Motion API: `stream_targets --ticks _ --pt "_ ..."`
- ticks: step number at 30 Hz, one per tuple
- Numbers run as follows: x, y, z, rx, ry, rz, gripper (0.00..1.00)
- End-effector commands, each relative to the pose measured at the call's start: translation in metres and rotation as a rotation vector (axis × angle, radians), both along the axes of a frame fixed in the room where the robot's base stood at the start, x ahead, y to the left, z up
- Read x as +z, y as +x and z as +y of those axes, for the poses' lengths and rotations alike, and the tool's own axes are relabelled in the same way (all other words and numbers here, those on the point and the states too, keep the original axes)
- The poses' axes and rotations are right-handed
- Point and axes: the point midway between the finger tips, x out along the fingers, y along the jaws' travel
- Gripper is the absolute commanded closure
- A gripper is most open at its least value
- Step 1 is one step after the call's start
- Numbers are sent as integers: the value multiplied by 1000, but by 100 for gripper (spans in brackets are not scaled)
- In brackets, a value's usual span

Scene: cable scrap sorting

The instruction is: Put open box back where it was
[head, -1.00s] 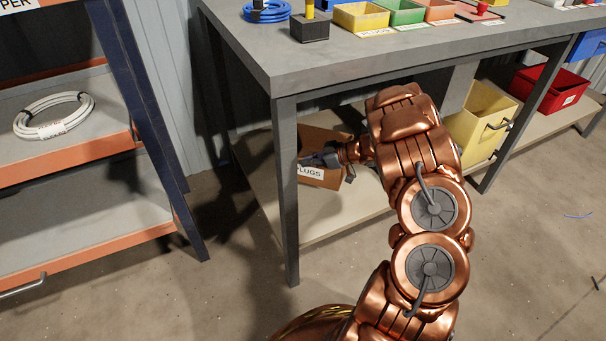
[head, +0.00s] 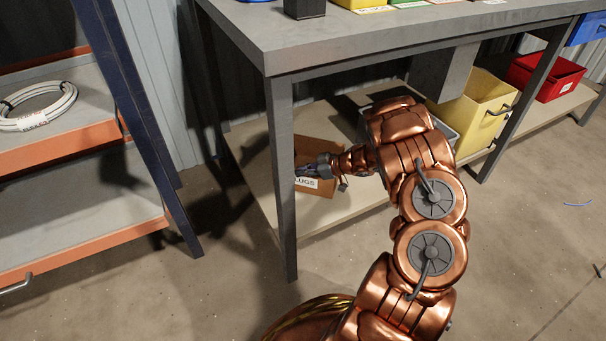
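The open box (head: 322,146) is a brown cardboard box on or just above the lower shelf of the grey workbench, behind the front left leg. A white label reading "LUGS" (head: 306,183) shows on its front; the leg hides the box's left end. My gripper (head: 306,171) is at the box's front rim, just above the label, and appears shut on the front wall; its fingers are small and partly merge with the box. Whether the box's bottom touches the shelf is unclear.
The lower shelf (head: 340,222) has bare room in front of the box. A grey bin (head: 446,134), partly behind my arm, a yellow bin (head: 482,115) and a red bin (head: 545,77) stand to the right. The bench leg (head: 283,190) is close left of my gripper.

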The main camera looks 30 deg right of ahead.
Motion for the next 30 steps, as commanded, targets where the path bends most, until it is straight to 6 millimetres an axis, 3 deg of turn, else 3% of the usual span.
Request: stream_targets --ticks 11,12,19,30 --pt "-3 0 0 -1 0 -1 100" --pt "-3 0 0 -1 0 -1 93" --pt "-3 0 -1 0 -1 -1 69" --pt "-1 0 -1 0 -2 0 69"
